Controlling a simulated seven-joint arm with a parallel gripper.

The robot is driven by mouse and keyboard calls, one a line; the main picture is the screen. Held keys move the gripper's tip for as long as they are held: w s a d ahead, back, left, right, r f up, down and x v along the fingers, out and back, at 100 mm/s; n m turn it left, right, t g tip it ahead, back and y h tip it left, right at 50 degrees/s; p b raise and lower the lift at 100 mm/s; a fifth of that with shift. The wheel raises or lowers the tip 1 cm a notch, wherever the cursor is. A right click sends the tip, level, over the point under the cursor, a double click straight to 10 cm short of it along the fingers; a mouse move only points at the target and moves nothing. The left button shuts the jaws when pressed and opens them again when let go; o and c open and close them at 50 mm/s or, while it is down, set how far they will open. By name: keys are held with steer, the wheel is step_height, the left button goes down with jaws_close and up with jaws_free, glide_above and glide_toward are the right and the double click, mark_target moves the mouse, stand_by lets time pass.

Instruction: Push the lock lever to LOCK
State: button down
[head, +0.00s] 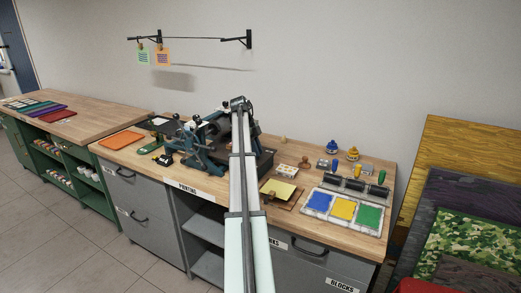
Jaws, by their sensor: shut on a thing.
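A blue-grey and black press (205,150) stands on the wooden bench. My arm reaches up from the bottom of the head view and crosses in front of the press's right part. My gripper (238,102) is at the top of the press, small and dark against it. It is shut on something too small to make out. I cannot pick out the lock lever or a LOCK mark; my arm covers part of the press.
An orange sheet (121,140) lies left of the press on the bench (115,152). On the right are a yellow pad (283,187), black rollers (352,186) and a tray with blue, yellow and green ink (377,231). Two cards (162,57) hang from a wall rail.

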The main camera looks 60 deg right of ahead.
steer(key=shift+w+a+m+y, duration=0.4)
steer(key=shift+w+m, duration=0.15)
steer(key=shift+m, duration=0.35)
steer(key=c, duration=1)
jaws_free()
steer(key=shift+s, duration=0.1)
